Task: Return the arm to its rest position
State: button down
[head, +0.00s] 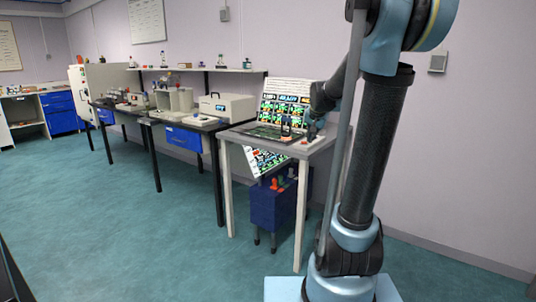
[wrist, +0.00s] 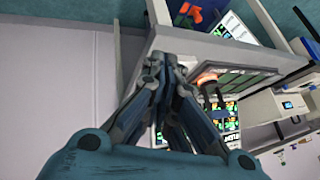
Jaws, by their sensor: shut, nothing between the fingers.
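My gripper (wrist: 166,62) is shut with nothing between its fingers. In the wrist view its fingers point at the edge of the small grey table (wrist: 225,48). In the head view my arm stands upright in the right foreground and its far end reaches back over the right part of that table (head: 318,148). Part of the tabletop is hidden behind the arm. I cannot tell whether the fingertips touch the table.
A panel with bright green displays (head: 285,102) stands on the table. A dark blue cabinet (head: 270,207) with red and orange items is beneath. A bench (head: 205,125) with a beige machine (head: 227,107) adjoins on the left. The teal floor (head: 120,220) in front is clear.

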jog(key=s+f+n+g, duration=0.1)
jog(key=s+f, duration=0.4)
jog(key=s, duration=0.7)
jog(key=s+f+n+g, duration=0.2)
jog(key=s+f, duration=0.3)
jog(key=s, duration=0.8)
jog(key=s+f+n+g, duration=0.1)
jog(key=s+f+n, duration=0.2)
jog(key=s, duration=1)
notch_tip(320, 180, down, 3)
jog(key=shift+s+a+f+g, duration=0.1)
jog(key=shift+s+a+g, duration=0.1)
jog(key=shift+g, duration=0.2)
jog(key=shift+w, duration=0.1)
jog(key=shift+w+f, duration=0.15)
jog(key=shift+w, duration=0.3)
dwell(1.3)
